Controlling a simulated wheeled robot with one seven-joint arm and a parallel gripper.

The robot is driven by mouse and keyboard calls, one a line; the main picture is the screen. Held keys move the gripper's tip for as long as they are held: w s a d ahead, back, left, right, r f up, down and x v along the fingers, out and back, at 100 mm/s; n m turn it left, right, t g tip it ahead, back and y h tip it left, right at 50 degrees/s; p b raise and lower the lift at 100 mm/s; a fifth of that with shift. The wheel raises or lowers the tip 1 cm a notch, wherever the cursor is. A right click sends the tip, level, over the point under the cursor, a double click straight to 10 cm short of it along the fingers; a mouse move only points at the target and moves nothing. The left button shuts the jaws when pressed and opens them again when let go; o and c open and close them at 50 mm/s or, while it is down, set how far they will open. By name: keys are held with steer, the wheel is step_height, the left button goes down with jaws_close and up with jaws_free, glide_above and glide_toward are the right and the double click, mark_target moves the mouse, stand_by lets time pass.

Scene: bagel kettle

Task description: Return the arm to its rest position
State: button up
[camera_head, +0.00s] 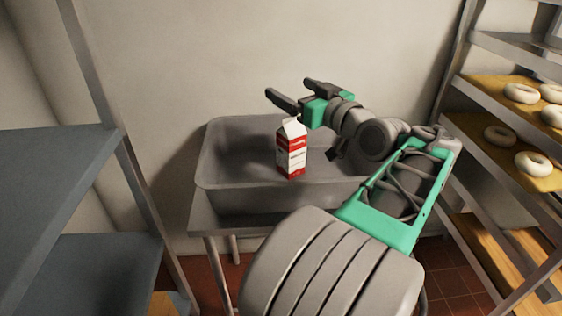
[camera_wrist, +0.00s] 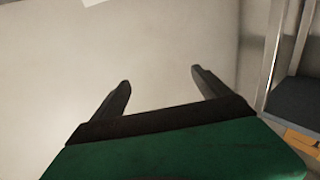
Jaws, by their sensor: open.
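My gripper (camera_head: 288,92) is raised above the back of a grey tub in the head view, pointing left. In the wrist view its two dark fingers (camera_wrist: 160,84) are spread apart with nothing between them, facing a pale wall. My arm reaches in from the lower right, across the right part of the tub. A red and white carton (camera_head: 291,152) stands upright at the grey tub (camera_head: 222,158), apart from my gripper and below it. My arm hides the right end of the tub.
The tub rests on a small metal table (camera_head: 205,214). A rack (camera_head: 500,150) with bagels on wooden boards stands at the right, close to my arm. Dark shelves (camera_head: 60,180) stand at the left. Open room lies above the tub, before the bare wall (camera_head: 230,50).

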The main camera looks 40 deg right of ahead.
steer(key=w+a+f+n+g+y+p, duration=0.1)
steer(key=w+a+f+g+p, duration=0.25)
steer(key=a, duration=0.55)
steer(key=w+a+f+g+y+p, duration=0.2)
steer(key=w+a+f+g+p, duration=0.15)
steer(key=a, duration=0.45)
steer(key=s+a+f+g+h+p, duration=0.1)
steer(key=s+a+f+g+p, duration=0.2)
steer(key=s+a, duration=0.3)
steer(key=s+a+f+g+p, duration=0.4)
steer(key=s+a+f, duration=0.1)
steer(key=s, duration=0.5)
steer(key=shift+a+g+h, duration=0.4)
steer(key=shift+a, duration=0.15)
steer(key=shift+d, duration=0.1)
